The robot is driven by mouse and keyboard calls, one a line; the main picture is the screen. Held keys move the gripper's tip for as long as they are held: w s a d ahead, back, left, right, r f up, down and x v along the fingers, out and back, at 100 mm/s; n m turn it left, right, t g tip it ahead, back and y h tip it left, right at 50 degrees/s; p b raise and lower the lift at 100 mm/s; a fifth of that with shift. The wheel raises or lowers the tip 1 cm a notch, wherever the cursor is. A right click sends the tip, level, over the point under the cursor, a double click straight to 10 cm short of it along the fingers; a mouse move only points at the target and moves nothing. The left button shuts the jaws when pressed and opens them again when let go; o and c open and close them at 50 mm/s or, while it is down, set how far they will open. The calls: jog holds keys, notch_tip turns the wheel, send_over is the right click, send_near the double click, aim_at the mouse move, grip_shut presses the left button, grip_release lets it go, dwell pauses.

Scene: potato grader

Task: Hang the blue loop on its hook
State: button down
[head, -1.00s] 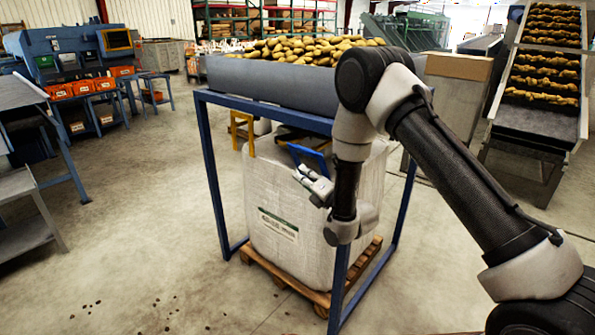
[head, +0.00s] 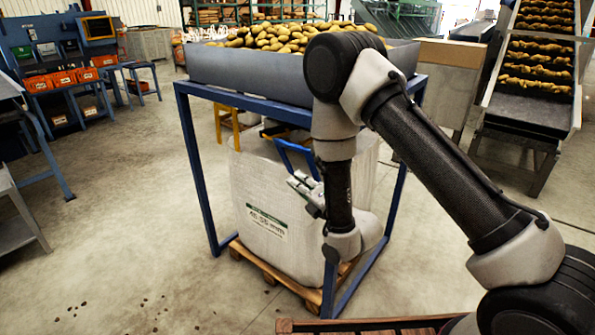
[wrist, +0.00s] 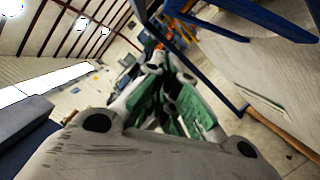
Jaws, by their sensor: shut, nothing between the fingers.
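The blue loop (head: 284,158) stands up from the top of a large white bag (head: 257,195) inside a blue frame. My gripper (head: 294,184) is shut and empty, in front of the bag just below the loop. In the head view it overlaps the loop's lower right part, and I cannot tell whether they touch. The gripper's green-padded fingers (wrist: 168,105) fill the middle of the wrist view. I cannot make out the loop's hook in either view.
The blue frame (head: 199,170) carries a grey bin (head: 240,76) of potatoes, and its front post stands close to my wrist. A yellow loop (head: 236,130) is at the bag's far left corner. The bag rests on a wooden pallet (head: 270,270).

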jog(key=w+a+r, duration=0.2)
jog(key=w+a, duration=0.1)
jog(key=w, duration=0.6)
jog(key=shift+w+r, duration=0.25)
jog(key=shift+r, duration=0.1)
